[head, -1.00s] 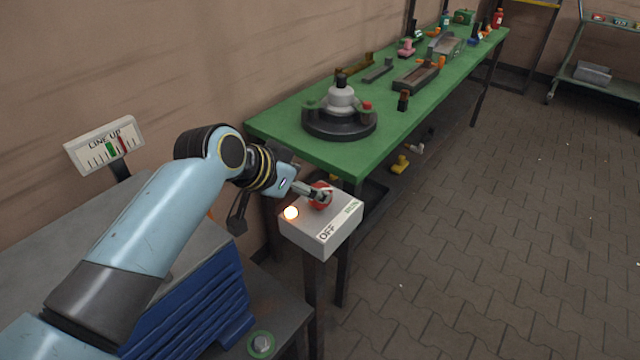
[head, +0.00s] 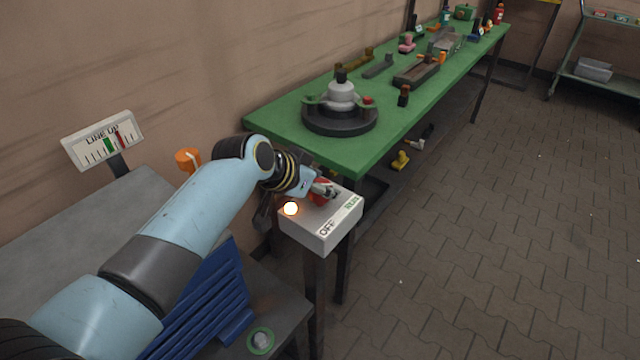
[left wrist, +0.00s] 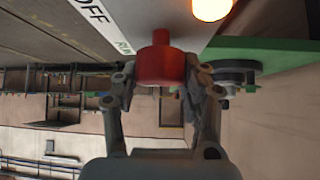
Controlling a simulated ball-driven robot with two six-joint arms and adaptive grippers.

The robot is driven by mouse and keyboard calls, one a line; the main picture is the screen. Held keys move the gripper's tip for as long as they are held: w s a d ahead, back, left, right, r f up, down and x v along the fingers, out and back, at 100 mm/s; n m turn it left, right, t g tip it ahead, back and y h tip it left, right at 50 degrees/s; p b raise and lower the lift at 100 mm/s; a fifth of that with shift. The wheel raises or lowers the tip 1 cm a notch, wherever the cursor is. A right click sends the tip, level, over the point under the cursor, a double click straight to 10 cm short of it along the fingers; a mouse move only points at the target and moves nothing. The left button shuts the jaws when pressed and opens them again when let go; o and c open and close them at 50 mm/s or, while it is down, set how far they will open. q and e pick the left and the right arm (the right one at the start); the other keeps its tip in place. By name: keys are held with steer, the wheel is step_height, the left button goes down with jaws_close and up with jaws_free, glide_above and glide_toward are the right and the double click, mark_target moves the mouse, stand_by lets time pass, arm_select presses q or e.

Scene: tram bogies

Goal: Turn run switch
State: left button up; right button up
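The run switch is a red knob (left wrist: 161,66) on top of a pale box (head: 318,234) marked OFF and RUN on its front edge. My left gripper (head: 325,190) is at the knob. In the left wrist view its two fingers (left wrist: 160,88) lie on either side of the red knob and appear to touch it. In the head view the gripper hides part of the knob, and its pointing direction cannot be told. My right gripper is not in view.
The green workbench (head: 375,147) stands behind the box, with a dark round fixture (head: 340,120) on its near end. A LINE UP gauge (head: 104,139) stands at the left. Blue ribbed parts (head: 205,310) lie on the grey table. The paved floor at the right is clear.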

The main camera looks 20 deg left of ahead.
arm_select(q)
steer(key=c, duration=0.4)
steer(key=shift+o, duration=0.2)
steer(key=m+h+b, duration=0.1)
steer(key=m+g+h+b, duration=0.1)
steer(key=m+b, duration=0.1)
steer(key=shift+a+f+m+g, duration=0.1)
steer(key=shift+f+m+g, duration=0.1)
steer(key=shift+m+g, duration=0.1)
steer(key=m+g+h+b, duration=0.1)
steer(key=m+g+b, duration=0.2)
steer(key=m+b, duration=0.2)
steer(key=m+g+h+b, duration=0.2)
steer(key=m+g+b, duration=0.2)
steer(key=b, duration=0.3)
steer(key=shift+m, duration=0.7)
steer(key=shift+r+m+g+b, duration=0.1)
steer(key=shift+m+g+b, duration=0.9)
steer(key=shift+b, duration=0.15)
steer(key=o, duration=1.2)
steer(key=shift+r, duration=0.1)
